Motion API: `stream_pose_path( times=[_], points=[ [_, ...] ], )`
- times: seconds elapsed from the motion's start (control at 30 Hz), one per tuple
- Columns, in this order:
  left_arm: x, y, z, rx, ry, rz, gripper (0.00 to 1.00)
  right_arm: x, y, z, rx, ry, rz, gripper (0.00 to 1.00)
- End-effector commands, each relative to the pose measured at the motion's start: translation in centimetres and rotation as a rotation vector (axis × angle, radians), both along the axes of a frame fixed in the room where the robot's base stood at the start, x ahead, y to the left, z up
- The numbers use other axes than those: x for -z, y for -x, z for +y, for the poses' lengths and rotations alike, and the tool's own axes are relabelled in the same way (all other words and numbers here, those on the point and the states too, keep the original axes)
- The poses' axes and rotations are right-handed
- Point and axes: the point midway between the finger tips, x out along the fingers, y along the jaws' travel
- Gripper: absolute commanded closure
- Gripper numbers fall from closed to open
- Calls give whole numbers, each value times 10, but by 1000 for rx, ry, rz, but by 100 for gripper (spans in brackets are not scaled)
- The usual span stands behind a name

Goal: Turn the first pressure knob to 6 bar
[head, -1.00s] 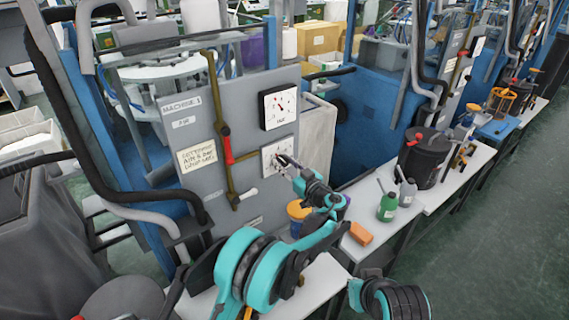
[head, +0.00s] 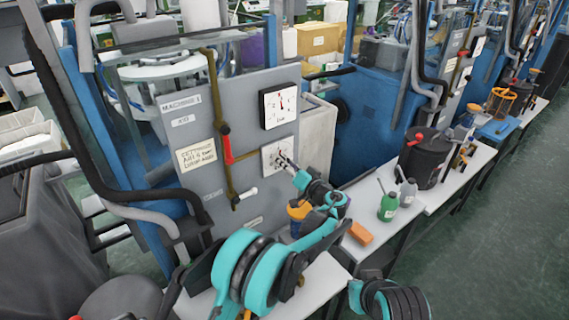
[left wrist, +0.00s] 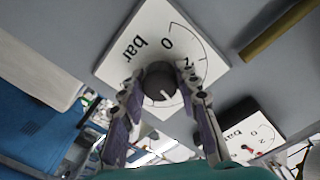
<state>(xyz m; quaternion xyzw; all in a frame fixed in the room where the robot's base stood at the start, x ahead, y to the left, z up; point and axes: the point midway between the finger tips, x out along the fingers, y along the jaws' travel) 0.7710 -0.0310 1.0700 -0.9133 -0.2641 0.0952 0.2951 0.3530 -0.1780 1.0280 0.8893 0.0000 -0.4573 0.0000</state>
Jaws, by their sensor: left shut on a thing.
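On the grey panel of machine 1 (head: 190,133) is a white square dial plate (head: 268,152) with a dark round knob. My left gripper (head: 283,161) is at this plate and mostly covers the knob in the head view. In the left wrist view, the plate (left wrist: 140,62) shows "bar", 0 and 2. The dark knob (left wrist: 158,78), with a white pointer mark, sits between the two fingers of my left gripper (left wrist: 160,85), which are shut on it. The rest of the scale is hidden. Above it is a second white gauge (head: 279,105). My right gripper is not in view.
A red-handled lever on a brass pipe (head: 227,150) and a yellow note (head: 196,154) are left of the dial. A green bottle (head: 388,207) and dark pot (head: 424,158) are further right.

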Motion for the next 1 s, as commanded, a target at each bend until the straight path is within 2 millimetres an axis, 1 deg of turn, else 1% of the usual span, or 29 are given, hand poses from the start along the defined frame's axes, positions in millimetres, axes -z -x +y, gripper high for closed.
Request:
stream_pose_path(
  times=[0.6, 0.8, 1.0],
  points=[
    [0, 0, -1, 1, -476, 318, 97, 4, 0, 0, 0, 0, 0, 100],
    [0, 0, -1, 2, -597, 399, 97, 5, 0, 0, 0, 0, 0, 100],
    [0, 0, -1, 2, -681, 455, 97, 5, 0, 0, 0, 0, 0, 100]
  ],
)
